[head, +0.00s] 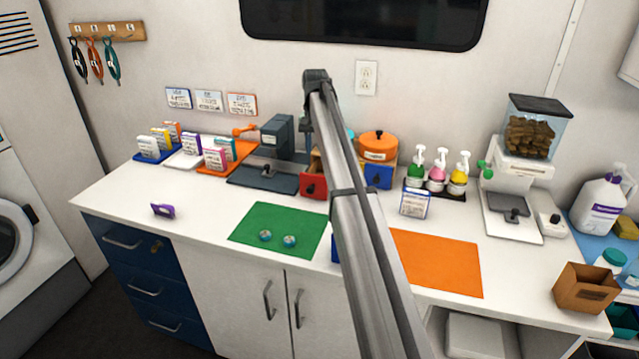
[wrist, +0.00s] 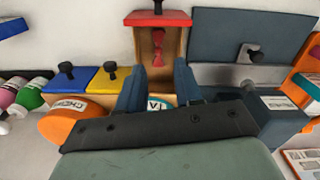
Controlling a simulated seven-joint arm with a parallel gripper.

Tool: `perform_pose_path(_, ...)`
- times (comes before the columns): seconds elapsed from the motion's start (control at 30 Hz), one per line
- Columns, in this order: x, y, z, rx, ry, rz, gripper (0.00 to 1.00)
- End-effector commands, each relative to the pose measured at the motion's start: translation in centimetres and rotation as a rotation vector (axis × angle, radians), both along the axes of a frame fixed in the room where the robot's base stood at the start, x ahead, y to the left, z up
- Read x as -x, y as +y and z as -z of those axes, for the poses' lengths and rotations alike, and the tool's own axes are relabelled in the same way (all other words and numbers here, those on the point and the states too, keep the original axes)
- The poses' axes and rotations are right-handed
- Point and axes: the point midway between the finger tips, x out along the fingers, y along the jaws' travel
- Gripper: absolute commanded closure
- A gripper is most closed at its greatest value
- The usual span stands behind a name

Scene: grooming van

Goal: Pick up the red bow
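The red bow (wrist: 158,48) lies in an open wooden drawer with a red front (wrist: 157,18), as the wrist view shows. In the head view the red drawer (head: 313,186) sticks out of the small drawer box, and I cannot make out the bow there. My gripper (wrist: 157,76) is open and empty in the wrist view. Its two dark blue fingers are apart, on either side of the drawer's line, with the bow beyond their tips. In the head view my arm hides most of the gripper.
A round teal-labelled container (wrist: 160,103) shows between my fingers. A dark scale-like stand (head: 272,152) is left of the drawer. The green mat (head: 280,222) holds two small round items.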

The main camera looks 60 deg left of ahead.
Motion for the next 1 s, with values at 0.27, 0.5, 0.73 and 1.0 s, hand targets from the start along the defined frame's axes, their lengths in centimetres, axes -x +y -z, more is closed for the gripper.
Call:
perform_pose_path(0.27,0.0,-0.2,4.7,0.000,0.001,-0.001,0.65)
perform_pose_path(0.5,0.0,-0.1,7.1,-0.002,0.001,-0.002,0.65)
perform_pose_path(0.73,0.1,-0.4,8.5,-0.002,0.001,-0.002,0.65)
perform_pose_path(1.0,0.1,-0.6,11.9,-0.002,0.001,-0.002,0.65)
